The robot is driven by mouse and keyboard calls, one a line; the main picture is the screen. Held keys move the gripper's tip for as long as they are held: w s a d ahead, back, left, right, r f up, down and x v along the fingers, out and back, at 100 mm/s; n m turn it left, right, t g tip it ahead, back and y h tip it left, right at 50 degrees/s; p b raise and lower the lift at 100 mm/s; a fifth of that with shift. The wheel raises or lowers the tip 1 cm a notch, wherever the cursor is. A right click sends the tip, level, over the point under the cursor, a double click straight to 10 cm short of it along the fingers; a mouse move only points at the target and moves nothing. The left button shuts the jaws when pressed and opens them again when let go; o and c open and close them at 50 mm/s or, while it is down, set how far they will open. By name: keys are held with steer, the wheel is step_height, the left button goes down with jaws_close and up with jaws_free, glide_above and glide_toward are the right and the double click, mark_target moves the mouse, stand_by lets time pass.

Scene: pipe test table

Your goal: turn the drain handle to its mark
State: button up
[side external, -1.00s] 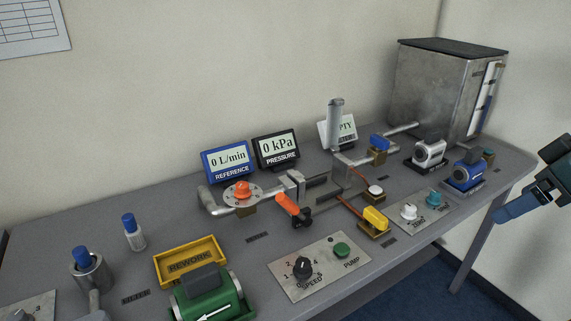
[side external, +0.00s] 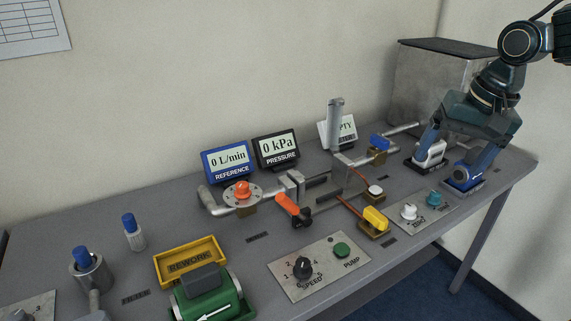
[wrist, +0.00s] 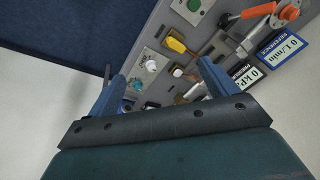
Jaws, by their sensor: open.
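Several valve handles sit on the pipework, and I cannot read which label says drain. A yellow handle (side external: 375,217) on a brass body stands on a branch near the table's front edge; it also shows in the wrist view (wrist: 176,45). A blue handle (side external: 379,142) is on the pipe farther back. An orange lever (side external: 287,205) and an orange knob on a round marked dial (side external: 242,189) are to the left.
A panel with white and teal knobs (side external: 409,212) lies nearby. Display screens (side external: 276,149) line the back. A yellow tray (side external: 190,262) is front left.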

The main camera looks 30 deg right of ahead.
steer(key=w+f+m+g, duration=0.2)
steer(key=w+f+m, duration=0.25)
steer(key=w, duration=0.35)
steer(key=m+g, duration=0.1)
steer(key=m, duration=0.4)
glide_above(377, 214)
step_height(377, 214, down, 6)
steer(key=shift+r, duration=0.25)
steer(key=shift+f, duration=0.15)
step_height(377, 214, down, 14)
steer(key=shift+r, duration=0.25)
steer(key=c, duration=1)
